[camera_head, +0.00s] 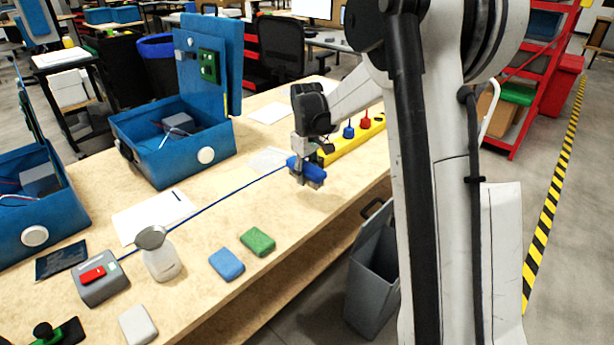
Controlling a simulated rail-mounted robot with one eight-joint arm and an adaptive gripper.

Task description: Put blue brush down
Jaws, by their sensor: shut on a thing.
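The blue brush (312,173) is in my gripper (304,177), near the right edge of the wooden table. My gripper points down and is shut on it, with blue showing on both sides of the fingers. I cannot tell whether the brush touches the table or hangs just above it. A thin blue line (205,209) runs from a grey device to the brush area; whether it joins the brush is unclear.
A yellow rack (352,146) with blue and red pieces lies just behind my gripper. An open blue case (180,160), a blue sponge (227,264), a green sponge (258,241), a bottle (161,258) and the grey device (101,283) stand on the table (215,311). A grey bin (372,280) is beside it.

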